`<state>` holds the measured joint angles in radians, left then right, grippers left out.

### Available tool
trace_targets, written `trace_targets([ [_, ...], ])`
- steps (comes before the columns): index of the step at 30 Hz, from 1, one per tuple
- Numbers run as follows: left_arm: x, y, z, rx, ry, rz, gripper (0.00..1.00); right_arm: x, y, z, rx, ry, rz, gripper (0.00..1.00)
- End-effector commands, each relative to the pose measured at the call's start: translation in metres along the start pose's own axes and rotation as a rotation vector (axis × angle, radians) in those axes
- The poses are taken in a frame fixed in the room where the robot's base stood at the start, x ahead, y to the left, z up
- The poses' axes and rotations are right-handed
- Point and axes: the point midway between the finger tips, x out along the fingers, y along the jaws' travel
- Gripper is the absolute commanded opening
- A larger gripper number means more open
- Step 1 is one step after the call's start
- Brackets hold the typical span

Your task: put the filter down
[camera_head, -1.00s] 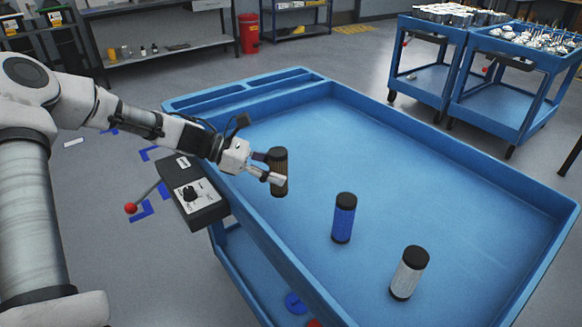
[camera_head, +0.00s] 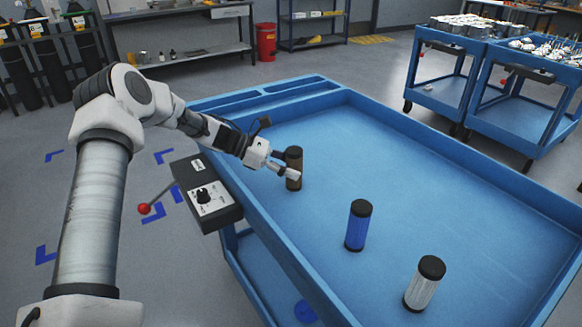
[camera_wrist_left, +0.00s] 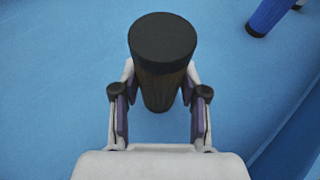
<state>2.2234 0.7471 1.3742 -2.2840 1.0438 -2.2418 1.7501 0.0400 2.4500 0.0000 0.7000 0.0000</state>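A brown filter (camera_head: 295,166) with black ends is upright at the left side of the blue tray top (camera_head: 430,180). My left gripper (camera_head: 291,173) has its fingers on either side of the filter's middle. In the left wrist view the black top of the filter (camera_wrist_left: 162,40) faces the camera, and the gripper (camera_wrist_left: 160,90) looks closed against its sides. Its lower end is close to the tray floor; I cannot tell if it touches. My right gripper is not in view.
A blue filter (camera_head: 358,226) and a white filter (camera_head: 424,284) stand in the tray, towards the lower right. A control box (camera_head: 207,195) with a red-knobbed lever is on the cart's left side. The tray's middle and right are clear. Other blue carts (camera_head: 520,110) stand behind.

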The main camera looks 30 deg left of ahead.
Motion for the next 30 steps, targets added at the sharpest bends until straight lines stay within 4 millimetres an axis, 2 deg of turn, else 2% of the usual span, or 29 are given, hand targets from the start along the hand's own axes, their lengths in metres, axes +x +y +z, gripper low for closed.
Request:
trace_targets([
  [1,0.000,0.000,-0.001,0.000,0.001,0.000,0.57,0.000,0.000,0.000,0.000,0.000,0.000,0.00],
  [2,0.000,0.000,-0.001,0.000,0.001,0.000,0.68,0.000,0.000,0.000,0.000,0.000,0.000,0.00],
  [14,-0.005,0.000,0.004,0.000,-0.001,0.002,0.68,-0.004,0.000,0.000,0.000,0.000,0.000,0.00],
  [17,-0.022,0.001,0.004,0.000,-0.004,0.004,0.68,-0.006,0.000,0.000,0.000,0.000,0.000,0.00],
  [24,-0.085,0.001,0.005,0.001,-0.005,0.006,0.68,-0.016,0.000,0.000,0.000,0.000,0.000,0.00],
  [27,-0.105,0.001,0.005,0.001,-0.003,0.004,0.68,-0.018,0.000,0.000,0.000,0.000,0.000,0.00],
  [30,-0.117,0.000,0.003,0.000,-0.001,0.002,0.68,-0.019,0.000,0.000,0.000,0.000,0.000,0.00],
])
